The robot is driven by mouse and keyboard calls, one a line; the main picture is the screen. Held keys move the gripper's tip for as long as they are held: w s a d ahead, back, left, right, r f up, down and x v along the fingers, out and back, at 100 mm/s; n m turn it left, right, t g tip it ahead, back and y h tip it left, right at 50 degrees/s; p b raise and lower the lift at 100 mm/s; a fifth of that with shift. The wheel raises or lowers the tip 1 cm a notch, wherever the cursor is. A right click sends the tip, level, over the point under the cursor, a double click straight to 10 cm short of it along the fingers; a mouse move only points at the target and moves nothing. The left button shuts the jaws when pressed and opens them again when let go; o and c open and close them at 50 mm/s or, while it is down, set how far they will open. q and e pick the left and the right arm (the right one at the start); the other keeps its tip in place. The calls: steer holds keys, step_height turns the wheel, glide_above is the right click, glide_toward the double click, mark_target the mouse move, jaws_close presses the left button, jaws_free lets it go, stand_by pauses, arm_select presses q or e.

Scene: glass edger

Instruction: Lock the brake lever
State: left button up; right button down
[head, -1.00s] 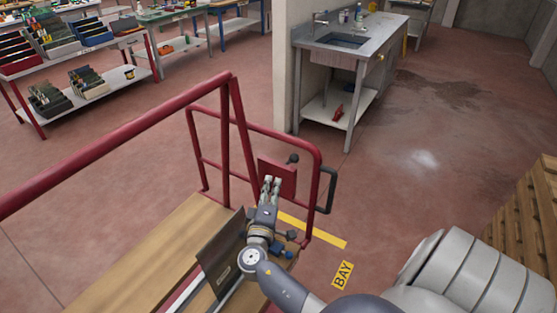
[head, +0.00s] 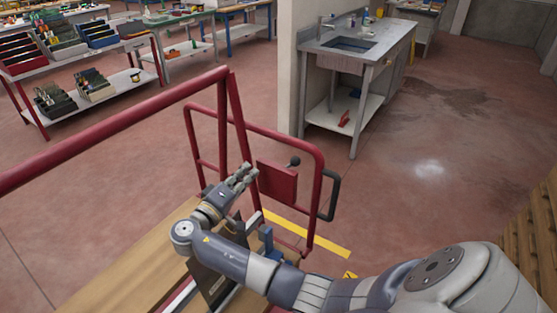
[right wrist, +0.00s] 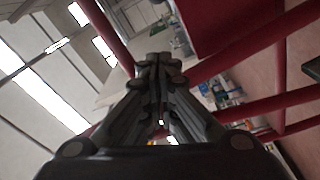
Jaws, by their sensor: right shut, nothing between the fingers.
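A red plate (head: 277,183) is fixed in the red tube frame at the end of the cart. A dark round knob (head: 295,161) shows at its upper right corner and looks like the end of the brake lever; the rest of the lever is hidden. My right gripper (head: 243,176) is just left of the plate, fingers together and empty, pointing up and right. In the right wrist view its fingertips (right wrist: 160,62) are together, with the red plate (right wrist: 215,22) above and right. I cannot tell whether they touch it. My left gripper is out of view.
Red rails (head: 130,122) of the cart run along the left, above its wooden deck (head: 120,270). A black handle (head: 329,195) sticks out right of the frame. A sink bench (head: 361,60) stands beyond. The floor (head: 400,190) to the right is open.

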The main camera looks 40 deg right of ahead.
steer(key=p, duration=0.3)
glide_above(278, 168)
steer(key=w+a, duration=0.3)
steer(key=shift+s+d+f+p, duration=0.15)
steer(key=shift+s+d+p, duration=0.3)
steer(key=shift+s+d, duration=0.15)
steer(key=shift+s+d+f+p, duration=0.15)
steer(key=shift+s+d+p, duration=0.35)
steer(key=shift+d, duration=0.15)
steer(key=shift+s+d+f, duration=0.25)
steer(key=shift+s+f, duration=0.05)
steer(key=shift+s, duration=0.15)
